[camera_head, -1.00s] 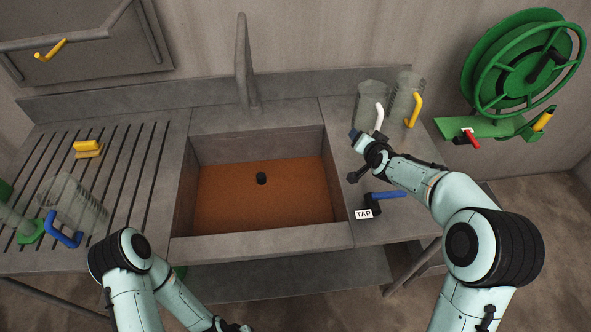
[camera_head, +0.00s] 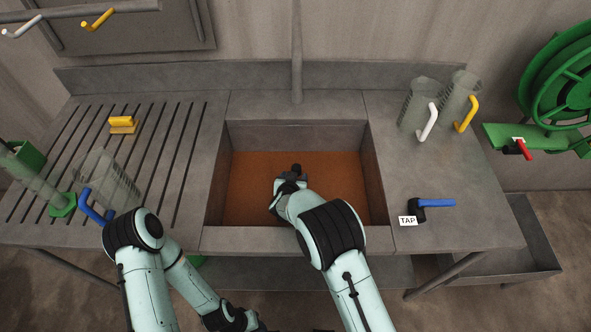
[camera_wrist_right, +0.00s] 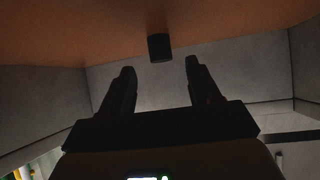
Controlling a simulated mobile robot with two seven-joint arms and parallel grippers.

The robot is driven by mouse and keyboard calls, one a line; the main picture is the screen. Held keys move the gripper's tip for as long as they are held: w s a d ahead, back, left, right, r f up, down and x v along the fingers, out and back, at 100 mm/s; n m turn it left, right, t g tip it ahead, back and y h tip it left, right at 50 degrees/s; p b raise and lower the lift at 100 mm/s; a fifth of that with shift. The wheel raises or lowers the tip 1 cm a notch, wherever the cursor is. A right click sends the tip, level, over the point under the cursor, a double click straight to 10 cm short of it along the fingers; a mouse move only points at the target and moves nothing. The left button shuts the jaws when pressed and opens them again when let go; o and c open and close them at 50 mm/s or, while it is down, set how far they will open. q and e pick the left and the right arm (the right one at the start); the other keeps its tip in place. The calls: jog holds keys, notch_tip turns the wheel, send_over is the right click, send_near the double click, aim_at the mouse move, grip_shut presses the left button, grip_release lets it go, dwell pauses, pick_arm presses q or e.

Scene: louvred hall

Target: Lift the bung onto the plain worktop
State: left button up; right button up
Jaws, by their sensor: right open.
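The bung (camera_head: 297,168), a small black cylinder, stands on the orange-brown floor of the sink (camera_head: 375,200). In the right wrist view the bung (camera_wrist_right: 160,48) is just beyond my fingertips, centred between them and apart from both. My right gripper (camera_wrist_right: 160,68) is open and empty. In the head view my right gripper (camera_head: 288,180) is down inside the sink, just on the near side of the bung, and my wrist partly hides it. The plain worktop (camera_head: 455,175) is the smooth surface right of the sink.
A blue tap lever (camera_head: 436,203) with a TAP label and two clear jugs (camera_head: 420,103) stand on the plain worktop. The ribbed drainer (camera_head: 165,150) at left holds a yellow block (camera_head: 122,125) and another clear jug (camera_head: 108,178). The sink walls surround my right gripper.

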aim_at(296, 170)
jog(key=x, duration=0.4)
jog(key=p+x, duration=0.2)
jog(key=shift+w+f, duration=0.1)
jog(key=shift+w, duration=0.35)
jog(key=shift+w+d+f, duration=0.1)
jog(key=shift+w+f, duration=0.2)
jog(key=shift+w, duration=0.05)
pick_arm(q)
jog(key=r, duration=0.1)
jog(key=w+r, duration=0.1)
jog(key=shift+w+r, duration=0.3)
jog(key=shift+r, duration=0.1)
pick_arm(e)
jog(key=shift+f, duration=0.15)
pick_arm(q)
jog(key=shift+r, duration=0.1)
jog(key=shift+w+r+p, duration=0.1)
jog(key=shift+w+p, duration=0.05)
jog(key=shift+p, duration=0.2)
pick_arm(e)
grip_shut()
